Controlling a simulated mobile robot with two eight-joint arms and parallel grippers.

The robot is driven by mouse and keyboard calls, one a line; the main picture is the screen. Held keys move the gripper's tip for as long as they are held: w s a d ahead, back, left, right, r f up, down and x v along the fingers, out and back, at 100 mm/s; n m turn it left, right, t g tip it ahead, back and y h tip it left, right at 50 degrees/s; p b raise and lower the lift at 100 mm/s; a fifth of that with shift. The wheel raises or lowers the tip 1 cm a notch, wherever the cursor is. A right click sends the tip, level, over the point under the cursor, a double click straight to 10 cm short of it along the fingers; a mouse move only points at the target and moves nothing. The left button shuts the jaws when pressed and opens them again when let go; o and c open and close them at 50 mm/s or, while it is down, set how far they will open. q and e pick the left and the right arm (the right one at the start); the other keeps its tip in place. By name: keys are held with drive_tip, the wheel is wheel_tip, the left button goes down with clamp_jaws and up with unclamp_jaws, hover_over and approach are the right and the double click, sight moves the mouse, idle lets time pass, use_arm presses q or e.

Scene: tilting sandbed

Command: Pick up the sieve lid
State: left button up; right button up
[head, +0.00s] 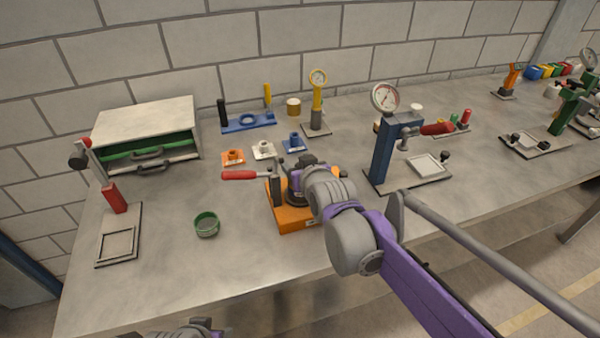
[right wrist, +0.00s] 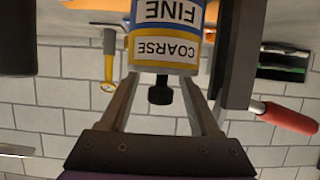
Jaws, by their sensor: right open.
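In the right wrist view, which is upside down, a sieve stack (right wrist: 165,20) shows a blue band marked FINE and a yellow band marked COARSE. The sieve lid (right wrist: 160,69) is at the COARSE end, with a black knob (right wrist: 160,92) on it. My right gripper (right wrist: 160,80) is open, its fingers on either side of the knob, with gaps visible. In the head view my right gripper (head: 300,180) is over the orange base (head: 297,220) and hides most of the stack. Part of my left gripper (head: 200,328) shows at the bottom edge; its fingers are unclear.
A green ring (head: 206,224) lies to the left. A blue press with a gauge (head: 385,140) stands to the right. The bench front between ring and base is clear.

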drive_tip(key=shift+w+f, duration=0.1)
drive_tip(key=shift+w, duration=0.05)
clamp_jaws()
idle(0.4)
